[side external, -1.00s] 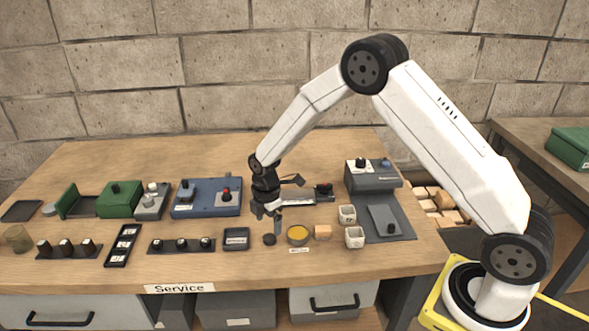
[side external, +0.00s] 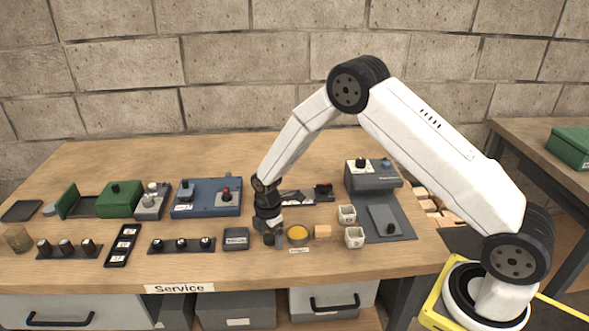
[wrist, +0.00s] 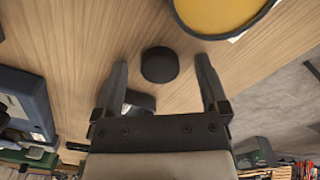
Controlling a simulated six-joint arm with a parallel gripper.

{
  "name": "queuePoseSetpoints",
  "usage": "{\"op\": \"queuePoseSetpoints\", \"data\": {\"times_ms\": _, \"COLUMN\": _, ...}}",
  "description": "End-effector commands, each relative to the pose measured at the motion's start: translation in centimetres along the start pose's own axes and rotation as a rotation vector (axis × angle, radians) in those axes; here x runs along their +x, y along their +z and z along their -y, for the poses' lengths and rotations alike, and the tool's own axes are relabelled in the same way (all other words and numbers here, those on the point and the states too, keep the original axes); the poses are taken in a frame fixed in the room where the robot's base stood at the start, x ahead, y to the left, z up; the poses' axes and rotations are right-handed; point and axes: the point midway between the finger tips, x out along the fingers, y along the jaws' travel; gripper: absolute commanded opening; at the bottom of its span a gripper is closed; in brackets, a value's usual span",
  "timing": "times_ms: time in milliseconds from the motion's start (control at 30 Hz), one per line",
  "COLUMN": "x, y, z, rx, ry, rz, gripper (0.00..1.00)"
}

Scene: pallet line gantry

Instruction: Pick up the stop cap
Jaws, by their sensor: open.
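A small round black cap (wrist: 160,64), the likely stop cap, lies on the wooden bench. In the wrist view it sits between the fingertips of my gripper (wrist: 163,66), with a gap on each side. My gripper is open and points down. I cannot tell there how far the fingertips are from the bench top.
A dark square box (side external: 236,238) is close on the left. A blue control box (side external: 206,197) stands farther back left.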

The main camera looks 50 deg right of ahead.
Motion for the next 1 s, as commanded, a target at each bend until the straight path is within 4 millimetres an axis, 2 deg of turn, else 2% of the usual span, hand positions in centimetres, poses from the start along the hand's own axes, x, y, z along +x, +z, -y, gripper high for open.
{"op": "queuePoseSetpoints", "data": {"times_ms": 400, "x": -0.04, "y": -0.01, "z": -0.01, "rx": 0.000, "ry": 0.001, "rz": 0.000, "gripper": 0.94}}
{"op": "queuePoseSetpoints", "data": {"times_ms": 700, "x": -0.05, "y": -0.01, "z": -0.01, "rx": 0.000, "ry": 0.000, "rz": 0.000, "gripper": 0.00}}
{"op": "queuePoseSetpoints", "data": {"times_ms": 1000, "x": -0.13, "y": -0.01, "z": -0.02, "rx": 0.000, "ry": 0.001, "rz": 0.000, "gripper": 0.00}}
